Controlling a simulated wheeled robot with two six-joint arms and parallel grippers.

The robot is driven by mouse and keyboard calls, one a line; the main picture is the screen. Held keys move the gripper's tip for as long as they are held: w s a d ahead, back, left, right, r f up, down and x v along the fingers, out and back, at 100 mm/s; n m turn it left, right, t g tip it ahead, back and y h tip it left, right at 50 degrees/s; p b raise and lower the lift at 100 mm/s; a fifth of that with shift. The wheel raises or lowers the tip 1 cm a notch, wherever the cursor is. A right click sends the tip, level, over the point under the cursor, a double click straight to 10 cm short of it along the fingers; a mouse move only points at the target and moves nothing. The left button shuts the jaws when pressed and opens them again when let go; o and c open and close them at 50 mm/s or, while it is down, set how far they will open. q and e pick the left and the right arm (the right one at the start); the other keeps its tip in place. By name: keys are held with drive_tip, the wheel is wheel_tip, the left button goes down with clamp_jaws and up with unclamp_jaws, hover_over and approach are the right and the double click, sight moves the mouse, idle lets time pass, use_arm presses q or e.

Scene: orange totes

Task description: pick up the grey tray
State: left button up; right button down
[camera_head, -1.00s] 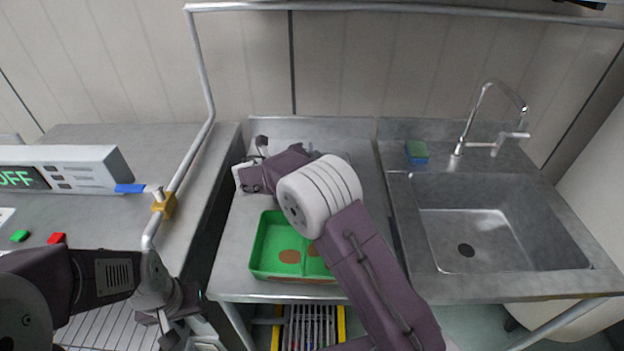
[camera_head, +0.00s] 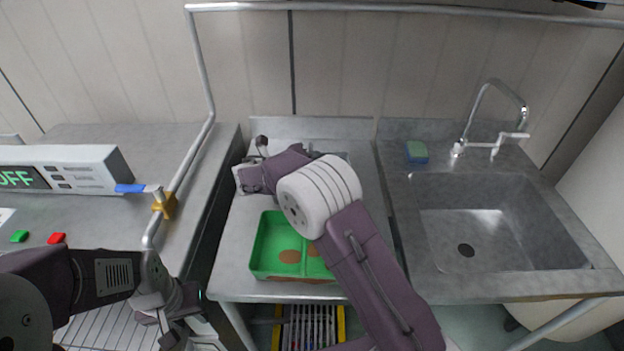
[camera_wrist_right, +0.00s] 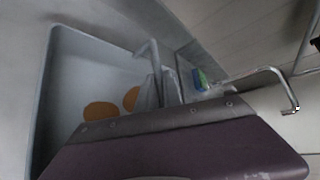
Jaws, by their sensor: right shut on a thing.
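The grey tray (camera_wrist_right: 85,68) fills the left of the right wrist view, with two orange-brown discs (camera_wrist_right: 101,110) inside. My right gripper (camera_wrist_right: 160,88) is shut on the tray's wall, at its right side in that view. In the head view my right arm hides most of the tray; only a grey piece shows behind the arm. I cannot tell whether the tray is clear of the counter. My left gripper (camera_head: 184,328) is at the bottom left of the head view, away from the tray; its jaw opening is unclear.
A green tray (camera_head: 262,262) with brown discs stands at the counter's front, partly under my right arm. A sink (camera_head: 440,235) with a tap and a blue-green sponge (camera_head: 416,152) lie to the right. A display box (camera_head: 90,165) and metal rail (camera_head: 203,75) stand left.

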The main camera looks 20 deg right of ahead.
wheel_tip(320, 180, up, 10)
drive_tip(key=p, duration=0.2)
drive_tip(key=shift+p, duration=0.3)
